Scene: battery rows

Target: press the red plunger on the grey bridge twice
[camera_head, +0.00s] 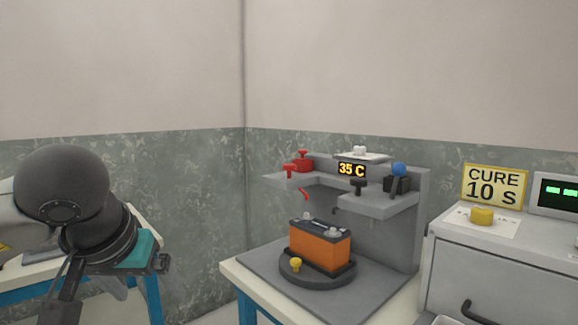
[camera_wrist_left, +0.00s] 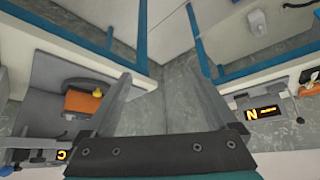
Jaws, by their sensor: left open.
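The grey bridge (camera_head: 392,204) stands at the back of a table, with shelves at its left and right and a display reading 35 C. On its left shelf are a red T-shaped plunger (camera_head: 289,170) and, just behind it, a red block with a red knob (camera_head: 302,160). An orange battery (camera_head: 320,246) sits below on a dark round plate. My left gripper (camera_head: 66,298) is at the lower left, far from the bridge. In the left wrist view its two fingers (camera_wrist_left: 162,88) are apart with nothing between them. The battery (camera_wrist_left: 82,103) also shows there. My right gripper is not in view.
The right shelf carries a black plunger (camera_head: 358,187) and a black block with a blue ball (camera_head: 398,170). A grey cabinet with a yellow button (camera_head: 482,215) and a CURE 10 S sign (camera_head: 494,187) stands at the right. Open space lies between my left gripper and the table.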

